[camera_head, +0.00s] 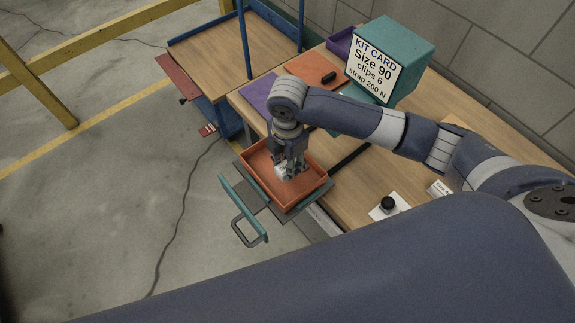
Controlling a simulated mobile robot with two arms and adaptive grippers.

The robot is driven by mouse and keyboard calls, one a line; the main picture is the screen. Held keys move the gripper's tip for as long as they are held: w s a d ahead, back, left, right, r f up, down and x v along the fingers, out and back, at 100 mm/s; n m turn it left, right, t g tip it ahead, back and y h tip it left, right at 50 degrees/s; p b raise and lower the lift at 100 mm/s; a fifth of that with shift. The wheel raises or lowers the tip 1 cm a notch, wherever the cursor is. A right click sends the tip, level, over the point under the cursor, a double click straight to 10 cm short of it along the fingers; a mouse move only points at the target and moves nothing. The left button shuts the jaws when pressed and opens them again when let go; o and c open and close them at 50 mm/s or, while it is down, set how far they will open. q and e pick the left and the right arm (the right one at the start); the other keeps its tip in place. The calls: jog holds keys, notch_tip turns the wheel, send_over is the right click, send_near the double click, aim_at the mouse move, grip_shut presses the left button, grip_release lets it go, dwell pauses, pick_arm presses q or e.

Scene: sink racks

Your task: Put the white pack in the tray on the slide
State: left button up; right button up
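An orange tray (309,188) sits on the slide, a dark grey platform (263,203) that sticks out from the table's front edge. My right gripper (291,173) points down inside the tray. A small white pack (281,171) shows at the fingertips, low over the tray floor and mostly hidden by the fingers. I cannot tell whether the fingers grip it or whether it rests on the tray floor. My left gripper is out of view.
The slide has a teal front panel with a grey handle (250,229). On the wooden table (355,190) stand a teal kit card box (405,55), orange and purple mats, and a black knob on a white plate (388,204). A blue-framed cart (215,55) stands behind.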

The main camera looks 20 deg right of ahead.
jog(key=shift+w+f+p, duration=0.2)
jog(key=shift+f+p, duration=0.25)
jog(key=shift+f, duration=1.35)
jog(key=shift+f, duration=0.15)
jog(key=o, duration=1)
jog(key=shift+o, duration=0.2)
notch_tip(320, 180, up, 12)
jog(key=shift+r+b, duration=0.2)
jog(key=shift+b, duration=0.35)
